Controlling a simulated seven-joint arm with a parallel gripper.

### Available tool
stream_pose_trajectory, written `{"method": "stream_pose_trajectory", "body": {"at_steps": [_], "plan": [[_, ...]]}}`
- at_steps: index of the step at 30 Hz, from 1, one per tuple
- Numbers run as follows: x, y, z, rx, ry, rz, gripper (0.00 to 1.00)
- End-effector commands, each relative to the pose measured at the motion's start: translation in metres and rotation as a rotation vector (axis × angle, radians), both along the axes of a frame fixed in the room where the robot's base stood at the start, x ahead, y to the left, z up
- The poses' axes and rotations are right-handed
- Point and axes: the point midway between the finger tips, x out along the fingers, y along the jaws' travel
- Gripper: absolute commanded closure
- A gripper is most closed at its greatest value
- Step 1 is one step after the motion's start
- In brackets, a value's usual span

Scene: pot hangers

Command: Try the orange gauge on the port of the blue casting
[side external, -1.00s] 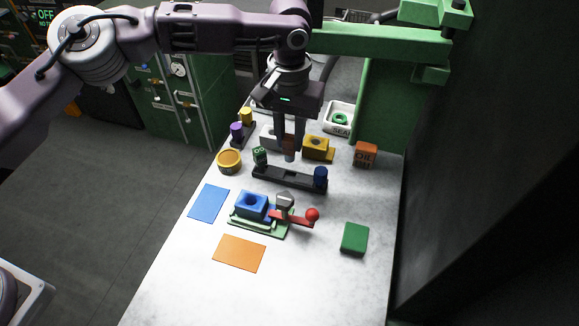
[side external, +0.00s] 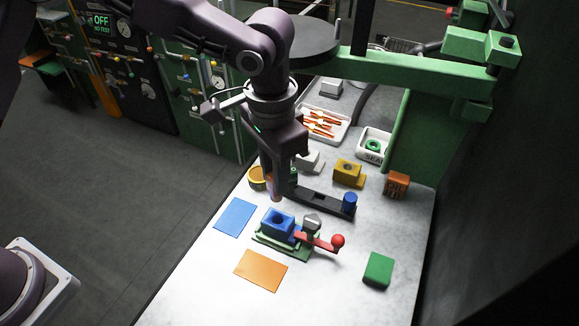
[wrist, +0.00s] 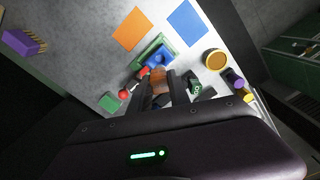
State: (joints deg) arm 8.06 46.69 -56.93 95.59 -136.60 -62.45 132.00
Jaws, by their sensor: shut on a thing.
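The blue casting (side external: 270,229) sits in a green fixture (side external: 262,240) on the white table, its round dark port facing up. A clamp with a red, ball-ended handle (side external: 337,241) stands at the fixture's right. My gripper (side external: 273,186) is shut on the orange gauge (side external: 271,183), held upright with its lower end a little above the casting's port. In the wrist view the orange gauge (wrist: 158,79) stands between the two fingers, with the blue casting (wrist: 153,60) just beyond it, partly hidden. I cannot tell whether the gauge is exactly over the port.
A black rack (side external: 318,200) behind the casting holds a blue gauge (side external: 350,202) and a green gauge (wrist: 196,88). Blue (side external: 234,216) and orange (side external: 261,271) mats lie left and in front. A green block (side external: 378,269) and yellow casting (side external: 348,173) stand to the right and behind.

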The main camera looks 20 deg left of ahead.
Motion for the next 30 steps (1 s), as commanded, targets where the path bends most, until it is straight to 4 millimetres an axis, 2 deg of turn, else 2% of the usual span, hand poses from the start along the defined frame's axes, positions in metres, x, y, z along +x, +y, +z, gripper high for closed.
{"method": "stream_pose_trajectory", "body": {"at_steps": [7, 15, 21, 30], "plan": [[0.0, 0.0, -0.005, 0.003, 0.001, 0.001, 1.0], [0.0, 0.0, -0.037, 0.002, 0.002, 0.001, 1.0], [0.0, 0.0, -0.054, 0.002, 0.001, 0.001, 1.0], [0.0, 0.0, -0.059, 0.001, 0.0, 0.002, 1.0]]}}
